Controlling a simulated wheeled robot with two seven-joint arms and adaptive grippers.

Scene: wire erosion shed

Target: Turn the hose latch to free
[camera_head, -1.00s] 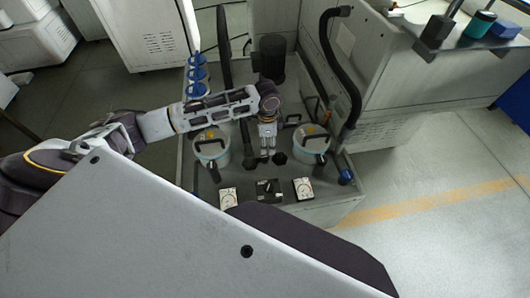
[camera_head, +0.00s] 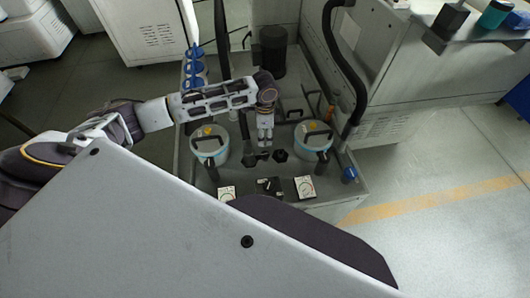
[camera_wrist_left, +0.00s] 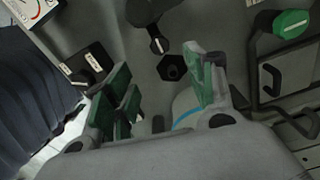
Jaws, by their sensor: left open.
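My left gripper (camera_head: 265,142) hangs fingers down above the grey deck between two pale lidded canisters; it is open and empty. In the left wrist view its green-padded fingers (camera_wrist_left: 162,88) stand wide apart. A black hexagonal knob (camera_wrist_left: 172,67) shows on the deck beyond the gap between them. A black turn piece with a white mark (camera_wrist_left: 85,62) lies beyond the left finger, apart from it; in the head view it sits between two dials (camera_head: 268,186). A dark lever with a round end (camera_wrist_left: 152,25) is at the top. I cannot tell which part is the hose latch. My right gripper is out of view.
The left canister (camera_head: 210,147) and right canister (camera_head: 313,140) flank the gripper. Behind stands a black cylinder (camera_head: 272,52); a thick black hose (camera_head: 342,65) rises at right. White dials (camera_head: 305,186) lie near the front edge. The floor at right is clear.

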